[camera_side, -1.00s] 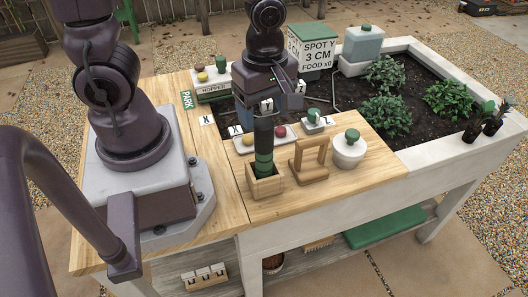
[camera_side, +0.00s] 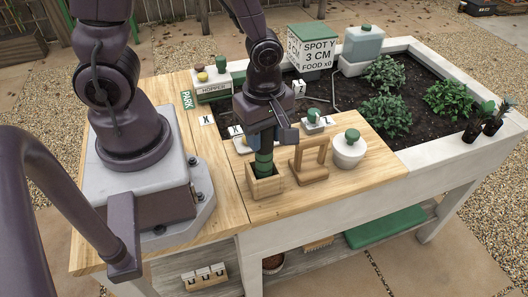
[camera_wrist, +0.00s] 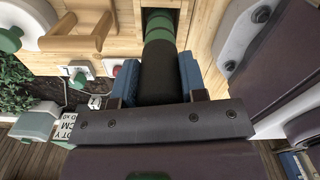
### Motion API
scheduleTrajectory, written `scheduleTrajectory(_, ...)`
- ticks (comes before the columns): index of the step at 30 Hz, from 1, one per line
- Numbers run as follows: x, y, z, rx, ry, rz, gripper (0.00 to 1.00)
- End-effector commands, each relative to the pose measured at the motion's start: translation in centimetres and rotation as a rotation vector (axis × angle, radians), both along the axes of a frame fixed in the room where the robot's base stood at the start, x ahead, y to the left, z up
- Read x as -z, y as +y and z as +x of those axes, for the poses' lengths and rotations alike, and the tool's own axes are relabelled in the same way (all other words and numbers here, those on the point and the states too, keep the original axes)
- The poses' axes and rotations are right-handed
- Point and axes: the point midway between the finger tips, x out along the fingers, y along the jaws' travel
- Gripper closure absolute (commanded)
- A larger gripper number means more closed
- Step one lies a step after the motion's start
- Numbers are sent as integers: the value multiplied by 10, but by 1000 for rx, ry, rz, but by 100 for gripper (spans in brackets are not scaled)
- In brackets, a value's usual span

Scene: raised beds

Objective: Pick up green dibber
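The green dibber has a dark handle (camera_wrist: 159,75) and a green lower part (camera_side: 264,158). It stands upright in a small wooden box (camera_side: 266,187) near the table's front edge. My gripper (camera_side: 265,140) points down over it, with a finger on either side of the handle. In the wrist view, the blue finger pads of my gripper (camera_wrist: 159,78) lie close along both sides of the handle, with no clear gap. Whether they press on it is not clear. The dibber's tip is hidden inside the box.
A wooden frame-like tool (camera_side: 310,160) stands just right of the box, and a white pot with a green knob (camera_side: 348,150) beyond it. A tray (camera_side: 243,146) with round pieces lies behind my gripper. The planted soil bed (camera_side: 350,95) is at the back right.

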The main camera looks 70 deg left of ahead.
Motion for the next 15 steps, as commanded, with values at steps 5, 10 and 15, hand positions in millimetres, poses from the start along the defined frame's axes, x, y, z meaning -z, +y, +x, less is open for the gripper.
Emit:
scheduleTrajectory(5, 0, 0, 0, 0, 0, 0, 91)
scheduleTrajectory(10, -1, 0, 0, 0, -1, 0, 91)
scheduleTrajectory(15, -11, 0, 1, 0, -4, 0, 91)
